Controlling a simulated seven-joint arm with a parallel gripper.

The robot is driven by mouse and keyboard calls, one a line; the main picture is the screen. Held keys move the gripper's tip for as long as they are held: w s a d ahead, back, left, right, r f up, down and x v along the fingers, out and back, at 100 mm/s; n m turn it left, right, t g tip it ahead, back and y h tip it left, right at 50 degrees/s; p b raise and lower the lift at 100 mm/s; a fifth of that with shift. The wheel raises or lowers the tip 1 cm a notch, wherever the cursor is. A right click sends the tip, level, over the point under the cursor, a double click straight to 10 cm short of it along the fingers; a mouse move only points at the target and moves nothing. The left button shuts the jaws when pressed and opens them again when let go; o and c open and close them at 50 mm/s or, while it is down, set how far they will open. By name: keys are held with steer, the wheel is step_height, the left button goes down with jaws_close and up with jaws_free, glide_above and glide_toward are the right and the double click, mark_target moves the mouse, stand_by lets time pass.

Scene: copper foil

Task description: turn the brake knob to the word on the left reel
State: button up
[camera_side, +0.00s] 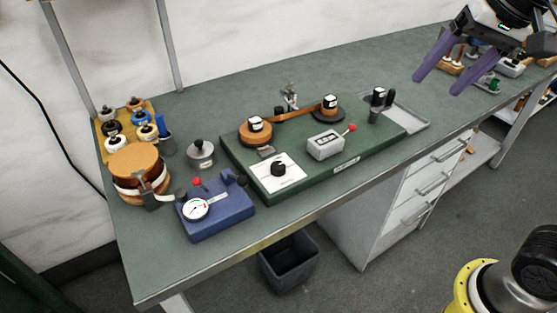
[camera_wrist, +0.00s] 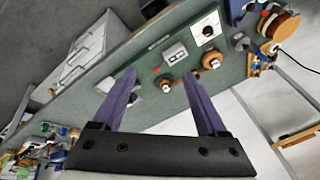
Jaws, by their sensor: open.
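The brake knob (camera_side: 278,169) is black and sits on a white plate (camera_side: 288,184) at the front left of a green board. In the wrist view the knob (camera_wrist: 208,30) is small, near the top. The left reel (camera_side: 255,131) is copper-coloured with a white label on top; its word is too small to read. A copper foil strip (camera_side: 293,114) runs from it to the right reel (camera_side: 329,106). My gripper (camera_side: 448,75), with purple fingers, is open and empty, high above the right part of the bench and far from the knob. It also shows in the wrist view (camera_wrist: 160,80).
A grey box with a red-tipped lever (camera_side: 326,144) stands right of the knob. A blue dial gauge (camera_side: 215,208) and a large copper roll (camera_side: 138,172) lie to the left. A black post (camera_side: 377,103) stands at the board's right. The bench (camera_side: 300,215) is clear along its front edge.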

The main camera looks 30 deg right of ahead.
steer(key=w+a+m+g, duration=0.15)
steer(key=w+a, duration=0.25)
steer(key=w, duration=0.6)
steer(key=g, duration=0.3)
glide_above(278, 165)
step_height(278, 165, down, 15)
step_height(278, 165, down, 13)
steer(key=shift+f, duration=0.1)
jaws_close()
